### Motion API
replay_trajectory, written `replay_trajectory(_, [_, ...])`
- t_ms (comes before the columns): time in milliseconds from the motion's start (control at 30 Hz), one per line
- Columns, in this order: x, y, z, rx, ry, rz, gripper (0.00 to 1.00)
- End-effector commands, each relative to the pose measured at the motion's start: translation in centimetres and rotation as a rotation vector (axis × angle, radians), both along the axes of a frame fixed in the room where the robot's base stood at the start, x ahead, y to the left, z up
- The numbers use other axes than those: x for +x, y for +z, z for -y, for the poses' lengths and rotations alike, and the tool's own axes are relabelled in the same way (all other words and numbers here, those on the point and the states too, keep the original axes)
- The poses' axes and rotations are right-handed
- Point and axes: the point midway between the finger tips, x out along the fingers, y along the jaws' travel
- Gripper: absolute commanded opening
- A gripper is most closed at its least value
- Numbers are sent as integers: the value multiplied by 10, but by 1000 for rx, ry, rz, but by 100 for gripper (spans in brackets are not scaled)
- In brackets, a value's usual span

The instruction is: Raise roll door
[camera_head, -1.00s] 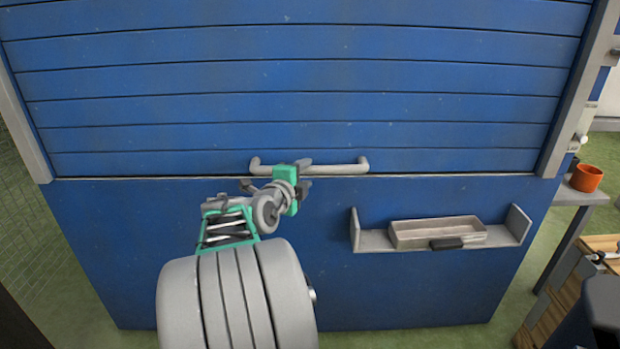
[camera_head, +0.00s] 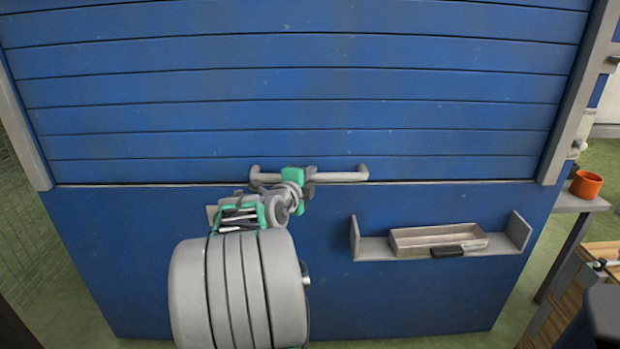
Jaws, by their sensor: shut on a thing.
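The blue slatted roll door (camera_head: 300,110) fills the upper part of the view. Its bottom edge lies along the top of the blue lower panel, with only a thin dark line between them. A grey bar handle (camera_head: 341,176) runs across the door's lowest slat. My gripper (camera_head: 308,178) is at the left-middle part of this bar and is shut on it. My wrist covers part of the bar, and the fingertips are small and partly hidden.
A grey shelf (camera_head: 374,247) with a shallow tray (camera_head: 408,237) and a dark-handled object (camera_head: 447,252) sticks out from the lower panel, right of my arm. Grey side rails (camera_head: 577,110) frame the door. An orange pot (camera_head: 586,184) stands on a side table at right.

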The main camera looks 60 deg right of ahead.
Motion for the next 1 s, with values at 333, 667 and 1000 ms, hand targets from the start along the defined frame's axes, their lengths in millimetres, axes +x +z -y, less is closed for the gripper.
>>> replay_trajectory(333, [0,0,0,1,0,0,0])
replay_trajectory(667, [0,0,0,1,0,0,0])
replay_trajectory(1000, [0,-1,0,1,1,-1,0])
